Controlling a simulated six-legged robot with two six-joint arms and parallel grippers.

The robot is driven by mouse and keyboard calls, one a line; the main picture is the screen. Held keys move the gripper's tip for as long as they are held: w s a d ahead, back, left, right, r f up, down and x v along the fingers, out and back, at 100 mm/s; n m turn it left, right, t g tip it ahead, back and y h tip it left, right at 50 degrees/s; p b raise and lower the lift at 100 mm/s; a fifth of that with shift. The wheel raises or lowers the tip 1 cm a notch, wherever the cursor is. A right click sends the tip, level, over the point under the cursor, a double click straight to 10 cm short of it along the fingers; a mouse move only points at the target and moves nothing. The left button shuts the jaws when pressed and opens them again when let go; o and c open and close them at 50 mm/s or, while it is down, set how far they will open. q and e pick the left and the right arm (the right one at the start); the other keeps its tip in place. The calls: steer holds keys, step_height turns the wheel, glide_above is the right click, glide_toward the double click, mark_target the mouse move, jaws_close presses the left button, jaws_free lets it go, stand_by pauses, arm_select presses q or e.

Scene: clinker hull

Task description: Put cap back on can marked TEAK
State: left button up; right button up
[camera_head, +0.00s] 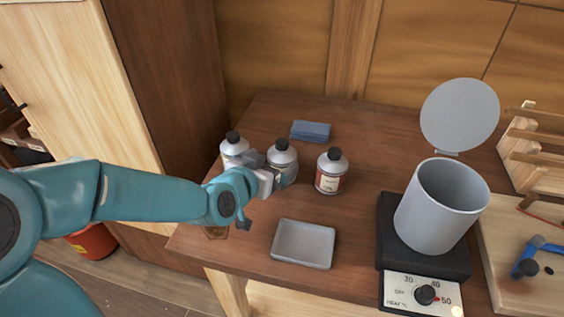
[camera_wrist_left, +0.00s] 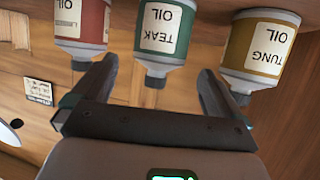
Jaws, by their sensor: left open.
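The TEAK can (camera_head: 285,158), with a green and cream label, is the middle of three grey cans on the table. In the left wrist view the TEAK can (camera_wrist_left: 160,35) appears upside down between the finger directions, with a black cap (camera_wrist_left: 155,82) at its neck. A black top (camera_head: 281,144) also shows on it in the head view. My left gripper (camera_head: 271,170) is open and empty, close to the TEAK can's near left side; I cannot tell whether it touches. Its fingers (camera_wrist_left: 158,88) show apart in the wrist view. My right gripper is out of view.
The black-topped TUNG can (camera_head: 233,147) and red-labelled can (camera_head: 331,171) flank the TEAK can closely. A grey tray (camera_head: 330,252) lies in front, a blue cloth (camera_head: 310,131) behind. A grey pot (camera_head: 432,215) with raised lid (camera_head: 459,115) stands on a heater (camera_head: 425,292) at right.

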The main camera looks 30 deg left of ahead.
arm_select(q)
steer(key=shift+x, duration=1.45)
steer(key=shift+w, duration=0.1)
steer(key=x, duration=0.5)
steer(key=shift+p, duration=0.3)
steer(key=shift+w, duration=0.1)
steer(key=c, duration=1.4)
step_height(320, 180, up, 11)
steer(key=p, duration=0.3)
steer(key=shift+f+p, duration=0.1)
steer(key=shift+p, duration=0.25)
step_height(320, 180, up, 9)
steer(key=p, duration=0.6)
glide_above(277, 160)
steer(key=w, duration=0.5)
steer(key=shift+s+a, duration=0.15)
steer(key=shift+s, duration=0.1)
